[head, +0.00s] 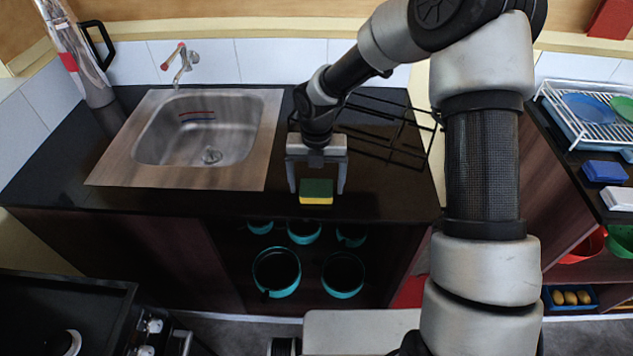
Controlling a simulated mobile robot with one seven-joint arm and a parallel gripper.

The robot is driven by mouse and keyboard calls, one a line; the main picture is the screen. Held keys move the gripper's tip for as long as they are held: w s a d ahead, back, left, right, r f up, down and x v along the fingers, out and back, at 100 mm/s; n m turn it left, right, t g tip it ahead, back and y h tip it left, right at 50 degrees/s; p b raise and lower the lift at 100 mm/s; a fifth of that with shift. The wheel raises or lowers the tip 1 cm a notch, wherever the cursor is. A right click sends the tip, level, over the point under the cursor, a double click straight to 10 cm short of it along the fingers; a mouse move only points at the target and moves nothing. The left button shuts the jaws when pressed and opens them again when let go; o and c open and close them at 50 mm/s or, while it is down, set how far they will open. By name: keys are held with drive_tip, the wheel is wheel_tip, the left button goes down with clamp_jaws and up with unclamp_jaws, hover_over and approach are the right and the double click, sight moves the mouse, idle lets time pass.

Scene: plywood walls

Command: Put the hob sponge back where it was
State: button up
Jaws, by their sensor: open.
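The sponge (316,191), dark green on top and yellow below, is near the front edge of the black counter (230,203), to the right of the sink. My gripper (316,188) points down over it with its two fingers apart, one on each side of the sponge. A gap shows between the sponge and each finger. I cannot tell whether the fingertips touch the counter. A black wire hob grate (395,140) lies on the counter behind and to the right of the gripper, partly hidden by my arm.
A steel sink (205,130) with a tap (180,62) is on the left. A kettle-like silver container (75,50) stands at the back left. Teal pots (276,272) sit on the shelf below. A dish rack (590,110), a blue block (605,171) and a white block (618,198) are on the right counter.

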sight(316, 187)
wheel_tip(316, 187, up, 12)
drive_tip(key=shift+r+p, duration=0.2)
drive_tip(key=shift+p, duration=0.2)
